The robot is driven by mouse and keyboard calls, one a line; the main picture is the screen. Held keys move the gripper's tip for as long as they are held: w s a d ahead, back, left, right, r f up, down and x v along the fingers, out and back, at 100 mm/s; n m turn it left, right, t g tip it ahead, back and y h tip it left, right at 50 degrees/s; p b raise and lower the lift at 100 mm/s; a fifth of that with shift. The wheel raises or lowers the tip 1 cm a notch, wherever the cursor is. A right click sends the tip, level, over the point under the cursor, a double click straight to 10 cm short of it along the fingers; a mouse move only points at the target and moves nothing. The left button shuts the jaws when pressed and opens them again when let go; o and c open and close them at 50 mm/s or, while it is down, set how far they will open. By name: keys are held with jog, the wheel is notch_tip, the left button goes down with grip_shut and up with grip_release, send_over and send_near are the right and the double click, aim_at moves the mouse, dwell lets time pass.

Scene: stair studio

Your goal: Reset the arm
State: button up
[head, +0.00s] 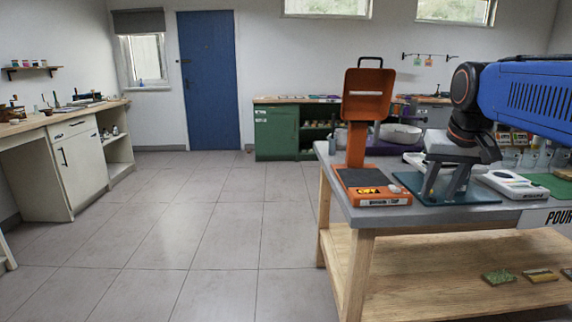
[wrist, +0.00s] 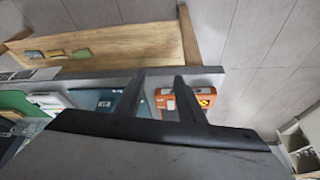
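My arm reaches in from the right in the head view. My gripper (head: 442,190) points down over a teal board (head: 480,191) on the grey-topped workbench (head: 510,217). In the wrist view my gripper (wrist: 159,77) shows two dark fingers set apart, with nothing between them. I cannot tell how high the fingertips are above the board. An orange stand (head: 357,145) with an upright back plate and a dark base pad is just left of my gripper, apart from it. Its orange base also shows behind the right finger in the wrist view (wrist: 205,92).
A white device (head: 514,184) and a green mat (head: 552,183) lie right of the teal board. The bench's wooden lower shelf (head: 440,270) holds several small flat items. Open tiled floor (head: 190,215) lies left.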

jog(key=s+a+f+n, duration=0.1)
jog(key=s+a+f, duration=0.2)
jog(key=s+f, duration=0.7)
jog(key=s+a+f+n+y, duration=0.1)
jog(key=s+a+f, duration=0.3)
jog(key=s+f, duration=0.6)
jog(key=shift+s+f, duration=0.3)
jog(key=shift+s, duration=0.2)
